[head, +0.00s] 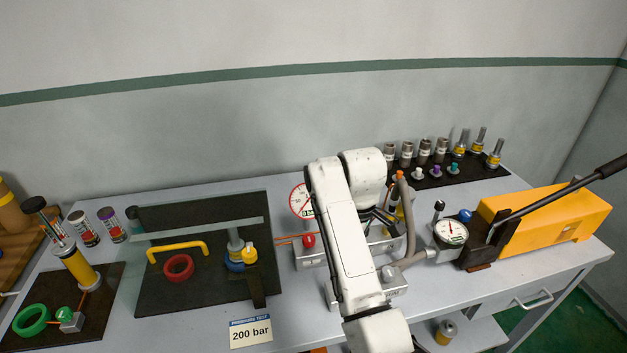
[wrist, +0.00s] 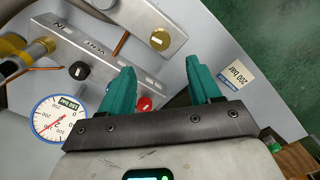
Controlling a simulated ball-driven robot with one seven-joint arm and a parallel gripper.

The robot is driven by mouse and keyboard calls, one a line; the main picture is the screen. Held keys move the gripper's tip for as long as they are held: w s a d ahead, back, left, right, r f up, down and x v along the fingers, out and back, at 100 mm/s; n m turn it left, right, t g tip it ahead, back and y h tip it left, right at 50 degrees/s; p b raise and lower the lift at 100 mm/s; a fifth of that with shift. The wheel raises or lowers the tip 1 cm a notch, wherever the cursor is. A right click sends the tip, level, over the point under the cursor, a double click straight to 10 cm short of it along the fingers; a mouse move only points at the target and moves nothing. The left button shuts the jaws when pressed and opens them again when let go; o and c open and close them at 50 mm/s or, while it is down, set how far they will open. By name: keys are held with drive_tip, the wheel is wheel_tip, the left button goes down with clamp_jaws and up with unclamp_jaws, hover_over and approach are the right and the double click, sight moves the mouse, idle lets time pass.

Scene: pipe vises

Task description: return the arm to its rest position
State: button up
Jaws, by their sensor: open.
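My arm (head: 345,235) reaches from the front edge of the table up over the middle of the bench and bends over near the valve block. My gripper (wrist: 160,66) shows in the wrist view with its two teal fingers apart and nothing between them. A red knob (wrist: 144,103) shows close beside the left finger. In the head view my arm hides most of the gripper and part of the valve block.
A round gauge (wrist: 58,118) is left of the fingers. The yellow pump (head: 545,225) with its long lever (head: 560,192) stands right of my arm. Fittings stand on a dark mat (head: 490,172) behind. A "200 bar" card (head: 251,332) lies at the front. The space above the bench is open.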

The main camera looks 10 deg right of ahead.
drive_tip(key=s+d+f+m+b, duration=0.1)
drive_tip(key=s+d+f+m, duration=0.2)
drive_tip(key=s+f, duration=0.55)
drive_tip(key=s+d+f+m+b, duration=0.15)
drive_tip(key=s+d+f, duration=0.25)
drive_tip(key=s+f, duration=0.4)
drive_tip(key=s+f+m+t+b, duration=0.1)
drive_tip(key=s+m, duration=0.5)
drive_tip(key=s, duration=1.6)
drive_tip(key=shift+d+f+b, duration=0.3)
drive_tip(key=shift+b, duration=0.15)
drive_tip(key=shift+c, duration=0.4)
